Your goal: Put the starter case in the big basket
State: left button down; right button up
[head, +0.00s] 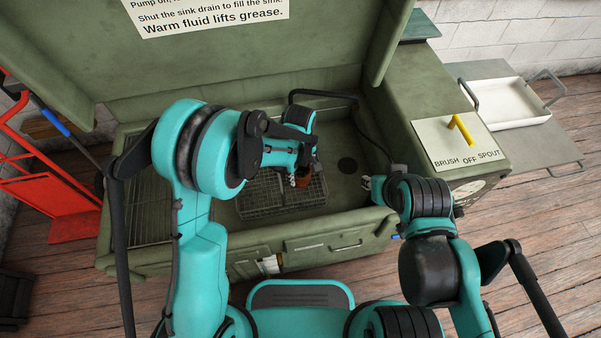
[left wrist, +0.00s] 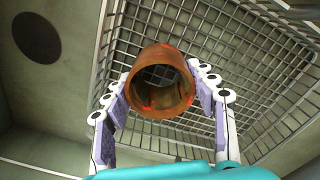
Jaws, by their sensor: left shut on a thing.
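The starter case is a rusty brown open tube (left wrist: 160,82), seen end-on in the left wrist view. In the left wrist view the mesh (left wrist: 215,40) lies behind and through the tube; how far below I cannot tell. My right gripper (head: 367,184) is at the sink's right side; its fingers are mostly hidden.
The green sink has a dark round drain (head: 347,165) right of the basket and a black hose (head: 325,94) at the back. A wire rack (head: 150,215) fills the sink's left side. A yellow lever (head: 460,128) and a white tray (head: 513,103) are at right.

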pick_arm(q)
jog(key=shift+r, duration=0.1)
jog(key=c, duration=0.5)
grip_release()
notch_tip(320, 180, up, 12)
jog(key=p, duration=0.4)
jog(key=s+a+r+m+t, duration=0.3)
jog(key=s+a+r+m, duration=0.15)
jog(key=a+r, duration=0.5)
jog(key=s+a+r+m+t, duration=0.1)
jog(key=s+a, duration=0.1)
jog(key=s, duration=0.1)
jog(key=s+a+m+t, duration=0.1)
jog(key=s+a+m, duration=0.1)
jog(key=s+a, duration=0.1)
jog(key=s+a+r+m+t, duration=0.1)
jog(key=s+a+t, duration=0.1)
jog(key=s+a, duration=0.1)
jog(key=shift+s+a+r+m, duration=0.25)
jog(key=shift+s+r, duration=0.1)
jog(key=shift+s, duration=0.3)
